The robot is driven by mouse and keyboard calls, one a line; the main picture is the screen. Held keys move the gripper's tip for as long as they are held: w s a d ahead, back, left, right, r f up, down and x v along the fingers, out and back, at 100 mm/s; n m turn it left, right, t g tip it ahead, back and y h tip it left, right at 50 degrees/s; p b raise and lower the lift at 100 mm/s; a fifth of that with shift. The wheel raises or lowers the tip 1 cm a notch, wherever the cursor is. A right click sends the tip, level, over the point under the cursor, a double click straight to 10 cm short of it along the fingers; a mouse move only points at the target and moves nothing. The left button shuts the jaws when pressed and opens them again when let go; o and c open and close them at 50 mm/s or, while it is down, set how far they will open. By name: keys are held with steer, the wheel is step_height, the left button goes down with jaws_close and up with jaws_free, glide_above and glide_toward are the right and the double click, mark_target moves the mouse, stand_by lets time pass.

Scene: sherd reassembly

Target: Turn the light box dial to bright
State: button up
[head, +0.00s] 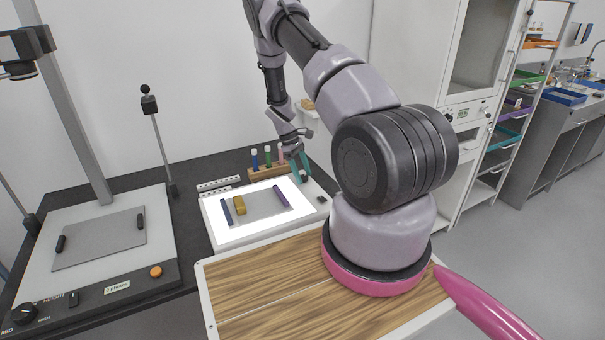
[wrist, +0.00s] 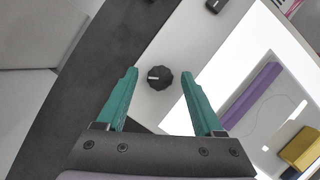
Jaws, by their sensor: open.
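The light box (head: 222,233) is a white, low box with a glowing panel, on the dark bench. Its dial (wrist: 160,78) is a black ribbed knob on the white border; its white mark points left in the wrist view. No labels beside it are readable. My gripper (wrist: 159,72) is open, with one teal finger on each side of the dial and a visible gap on both sides. In the head view my gripper (head: 302,165) is over the box's far right corner, and the dial is hard to make out there.
A purple bar (head: 281,196), yellow block (head: 239,205) and blue bar (head: 226,211) lie on the panel. A rack with coloured tubes (head: 268,170) stands behind. A wooden-topped surface (head: 270,290) is in front.

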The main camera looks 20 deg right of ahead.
jaws_close()
steer(key=m+y, duration=0.1)
steer(key=m, duration=0.2)
steer(key=m+y, duration=0.1)
steer(key=m, duration=0.1)
steer(key=shift+d+m+g, duration=0.2)
steer(key=shift+m+g, duration=0.1)
steer(key=shift+m, duration=0.1)
steer(key=m+y, duration=0.1)
steer(key=m, duration=0.2)
steer(key=m+y, duration=0.1)
steer(key=m, duration=0.2)
steer(key=shift+d+y, duration=0.15)
steer(key=shift+y, duration=0.15)
steer(key=m+t+y, duration=0.1)
steer(key=m, duration=0.2)
steer(key=m+t, duration=0.1)
steer(key=m, duration=0.2)
steer(key=shift+s+d+m+y, duration=0.1)
steer(key=shift+m+y, duration=0.2)
steer(key=shift+y, duration=0.1)
steer(key=m+t, duration=0.1)
steer(key=m, duration=0.2)
steer(key=m+t, duration=0.1)
steer(key=m, duration=0.2)
steer(key=shift+s+y, duration=0.1)
steer(key=shift+y, duration=0.2)
jaws_free()
